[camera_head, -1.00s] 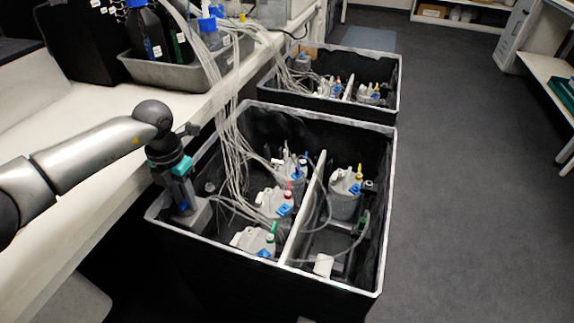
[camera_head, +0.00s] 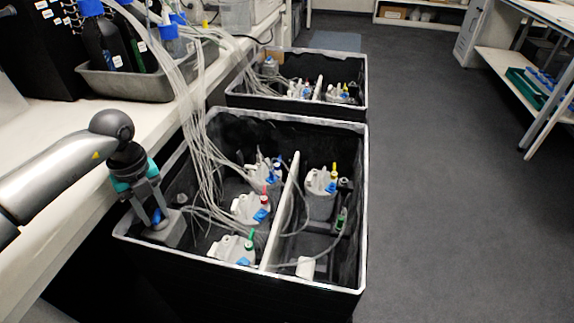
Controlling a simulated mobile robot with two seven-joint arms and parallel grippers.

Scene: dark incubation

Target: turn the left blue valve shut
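A small blue valve handle (camera_head: 156,215) sits on a grey block (camera_head: 167,236) at the front left corner of the near black crate (camera_head: 240,279). My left gripper (camera_head: 151,214) points down at this valve, with its two dark fingers on either side of the blue handle. Teal parts show at the finger bases. I cannot tell whether the fingers touch the handle. The lower part of the valve is partly hidden by the fingers. My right gripper is not in view.
The near crate holds several lidded vessels (camera_head: 320,204) with blue tags, tubes and a pale divider (camera_head: 283,215). Another black crate (camera_head: 293,105) stands behind. A white bench (camera_head: 70,195) runs along the left, with a grey tray (camera_head: 125,86). The floor at right is clear.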

